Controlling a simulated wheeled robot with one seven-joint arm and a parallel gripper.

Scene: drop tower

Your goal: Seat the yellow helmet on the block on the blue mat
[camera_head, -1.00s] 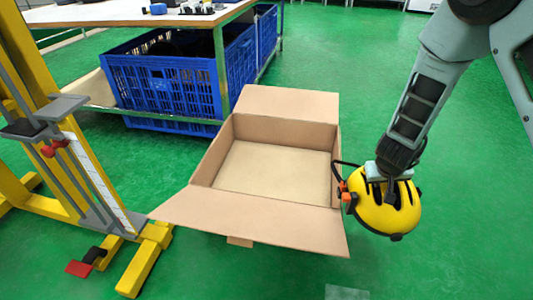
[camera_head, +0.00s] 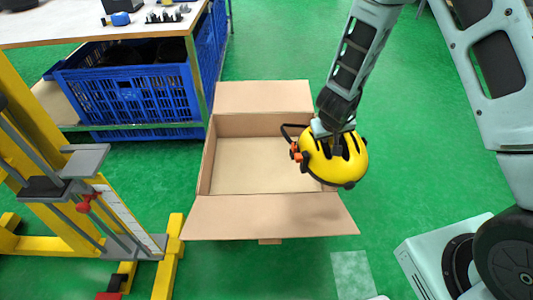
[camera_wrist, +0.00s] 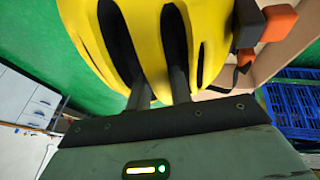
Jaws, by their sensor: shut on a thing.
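The yellow helmet (camera_head: 335,157) has black vents and an orange piece on its left side. My gripper (camera_head: 338,143) is shut on it from above. The helmet hangs over the right edge of the open cardboard box, clear of the floor. In the wrist view the helmet (camera_wrist: 150,40) fills the top, with the gripper fingers (camera_wrist: 158,92) reaching into its vents. The block and the blue mat cannot be made out in these views.
The empty cardboard box (camera_head: 250,218) stands open on the green floor. A yellow frame with a scale (camera_head: 130,222) stands at left. Blue crates (camera_head: 130,95) sit under a table (camera_head: 60,28) at back left.

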